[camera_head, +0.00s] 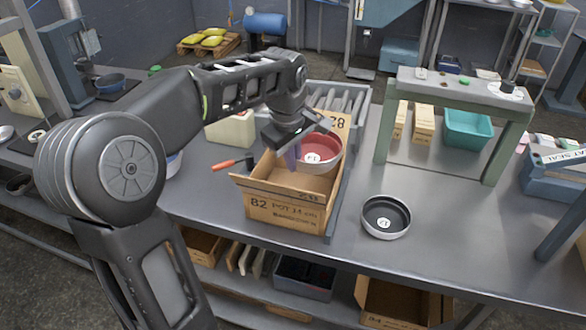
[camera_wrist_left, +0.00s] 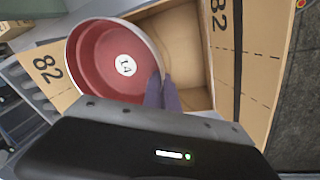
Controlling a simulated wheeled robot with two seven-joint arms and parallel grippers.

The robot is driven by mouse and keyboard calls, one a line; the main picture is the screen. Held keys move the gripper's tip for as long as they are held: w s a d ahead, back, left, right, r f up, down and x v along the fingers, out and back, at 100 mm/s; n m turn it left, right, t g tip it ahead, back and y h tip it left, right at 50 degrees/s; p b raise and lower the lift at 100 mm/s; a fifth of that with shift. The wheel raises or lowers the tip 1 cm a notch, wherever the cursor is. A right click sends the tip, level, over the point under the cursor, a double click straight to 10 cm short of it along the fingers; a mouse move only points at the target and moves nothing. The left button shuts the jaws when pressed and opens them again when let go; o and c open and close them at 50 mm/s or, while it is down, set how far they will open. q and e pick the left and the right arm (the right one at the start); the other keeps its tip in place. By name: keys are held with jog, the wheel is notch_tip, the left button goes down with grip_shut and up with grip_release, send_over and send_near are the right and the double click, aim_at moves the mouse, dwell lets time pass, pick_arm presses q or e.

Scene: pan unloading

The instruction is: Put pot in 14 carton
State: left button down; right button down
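My left gripper (camera_head: 293,156) reaches in from above. In the left wrist view its two purple fingers (camera_wrist_left: 162,92) close on the rim of the pot (camera_wrist_left: 112,62), near the middle of the carton opening (camera_wrist_left: 190,60). The pot's lower side is hidden, so I cannot tell whether it touches the carton's floor. My right gripper is not in view.
A dark pan (camera_head: 386,216) labelled 12 lies on the grey table right of the carton. A screwdriver with an orange handle (camera_head: 224,165) is at its left. A green frame (camera_head: 455,95) stands behind on the right.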

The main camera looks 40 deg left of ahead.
pick_arm(q)
jog(key=x, duration=0.2)
jog(key=shift+s+f, duration=0.2)
jog(key=shift+f, duration=0.25)
jog(key=shift+f+b, duration=0.4)
jog(key=shift+f, duration=0.2)
jog(key=c, duration=1.7)
grip_release()
jog(key=shift+r, duration=0.1)
jog(key=v, duration=1.3)
jog(key=shift+w, duration=0.1)
